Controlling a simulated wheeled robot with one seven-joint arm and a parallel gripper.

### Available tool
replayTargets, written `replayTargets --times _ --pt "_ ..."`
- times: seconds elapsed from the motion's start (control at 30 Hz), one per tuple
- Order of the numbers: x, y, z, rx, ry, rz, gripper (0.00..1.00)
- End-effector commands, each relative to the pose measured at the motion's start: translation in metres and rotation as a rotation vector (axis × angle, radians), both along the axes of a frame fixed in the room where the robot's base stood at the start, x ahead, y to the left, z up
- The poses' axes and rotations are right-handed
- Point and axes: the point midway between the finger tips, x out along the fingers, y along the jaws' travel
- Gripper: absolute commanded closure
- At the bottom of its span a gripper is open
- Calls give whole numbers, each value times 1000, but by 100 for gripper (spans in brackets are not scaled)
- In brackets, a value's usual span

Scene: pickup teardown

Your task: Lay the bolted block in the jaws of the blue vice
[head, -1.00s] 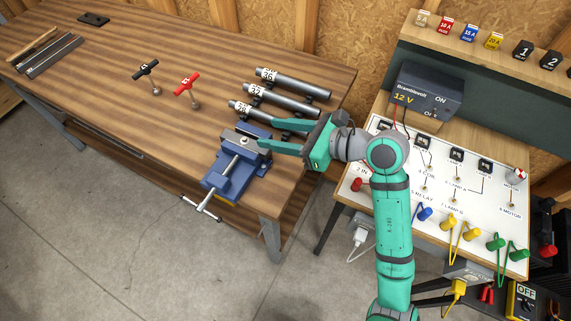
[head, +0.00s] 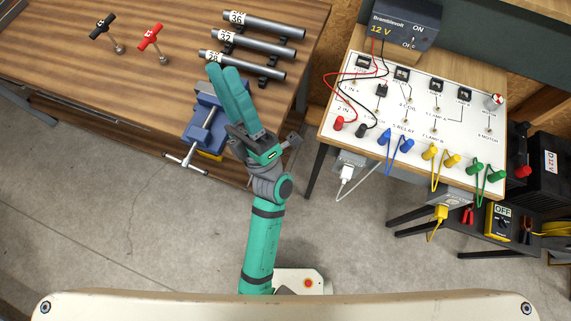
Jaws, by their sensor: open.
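The blue vice (head: 196,131) is fixed at the front right edge of the wooden workbench, its handle toward the front. My gripper (head: 221,71) is over the right side of the vice, its green fingers pointing away toward the pipe rack. The fingers stand a little apart, with nothing visible between them. My fingers and wrist cover the vice's right side and part of its jaws. I cannot make out the bolted block; whether it lies in the jaws is hidden.
Several labelled pipes (head: 250,42) lie on dark supports just behind my fingertips. A black T-handle tool (head: 105,28) and a red T-handle tool (head: 151,37) stand to the left. A wired test board (head: 415,115) with a 12 V supply (head: 405,24) stands right.

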Motion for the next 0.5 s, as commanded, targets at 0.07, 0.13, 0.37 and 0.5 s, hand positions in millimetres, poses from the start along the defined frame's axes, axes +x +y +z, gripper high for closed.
replayTargets --times 0.07,0.13,0.37,0.5 --pt "-7 -9 -20 119 104 33 55" --pt "-13 -17 -40 215 193 58 55" --pt "-42 -41 -115 499 502 127 55" --pt "-70 -52 -166 647 697 154 55"
